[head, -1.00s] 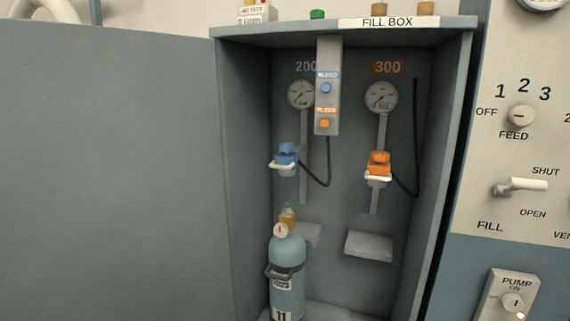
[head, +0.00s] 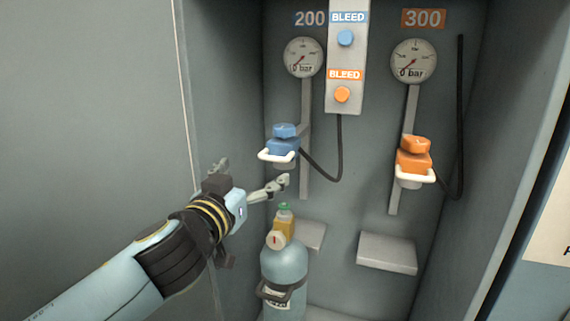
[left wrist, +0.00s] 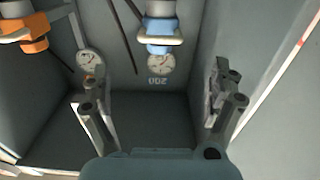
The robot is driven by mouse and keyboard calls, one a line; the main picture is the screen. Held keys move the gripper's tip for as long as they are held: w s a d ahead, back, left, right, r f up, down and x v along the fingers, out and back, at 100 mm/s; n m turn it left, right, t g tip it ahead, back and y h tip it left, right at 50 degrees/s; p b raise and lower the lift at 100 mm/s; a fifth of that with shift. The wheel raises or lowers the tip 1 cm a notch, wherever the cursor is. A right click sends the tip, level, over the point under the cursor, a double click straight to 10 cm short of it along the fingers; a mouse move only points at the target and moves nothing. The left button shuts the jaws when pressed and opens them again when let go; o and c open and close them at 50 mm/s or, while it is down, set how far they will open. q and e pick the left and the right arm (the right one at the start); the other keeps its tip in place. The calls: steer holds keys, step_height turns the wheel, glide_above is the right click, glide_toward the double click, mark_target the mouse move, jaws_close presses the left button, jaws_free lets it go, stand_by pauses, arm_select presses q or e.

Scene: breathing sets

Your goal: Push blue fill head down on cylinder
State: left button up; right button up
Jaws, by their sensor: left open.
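The blue fill head (head: 283,142) with a white handle hangs on the left rail under the 200 gauge, above the cylinder and apart from it. It also shows upside down at the top of the left wrist view (left wrist: 159,32). The light blue cylinder (head: 285,264) stands upright at the bottom left of the fill box, with a brass valve (head: 285,228) and green top. My left gripper (head: 252,177) is open and empty, below and left of the fill head and above the valve. It also shows in the left wrist view (left wrist: 160,112), fingers spread. My right gripper is not in view.
An orange fill head (head: 414,156) hangs on the right rail above an empty grey shelf (head: 388,254). The box's left wall and open door (head: 90,110) are close to my left arm.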

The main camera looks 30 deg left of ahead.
mark_target(271, 159)
arm_select(q)
steer(key=p+x, duration=0.1)
steer(key=x, duration=0.8)
steer(key=shift+w+a+f, duration=0.1)
steer(key=shift+w, duration=0.05)
steer(key=shift+w+a, duration=0.1)
steer(key=shift+w, duration=0.35)
steer(key=shift+f, duration=0.1)
steer(key=c, duration=1.7)
step_height(271, 159, down, 4)
steer(key=b, duration=0.3)
steer(key=shift+r, duration=0.25)
steer(key=shift+c, duration=0.2)
arm_select(e)
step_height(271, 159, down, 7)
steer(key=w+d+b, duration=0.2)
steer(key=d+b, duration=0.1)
steer(key=b, duration=0.4)
arm_select(q)
step_height(271, 159, down, 8)
steer(key=shift+b, duration=1)
step_height(271, 159, down, 2)
steer(key=shift+s+f+b, duration=0.1)
steer(key=shift+b, duration=1.05)
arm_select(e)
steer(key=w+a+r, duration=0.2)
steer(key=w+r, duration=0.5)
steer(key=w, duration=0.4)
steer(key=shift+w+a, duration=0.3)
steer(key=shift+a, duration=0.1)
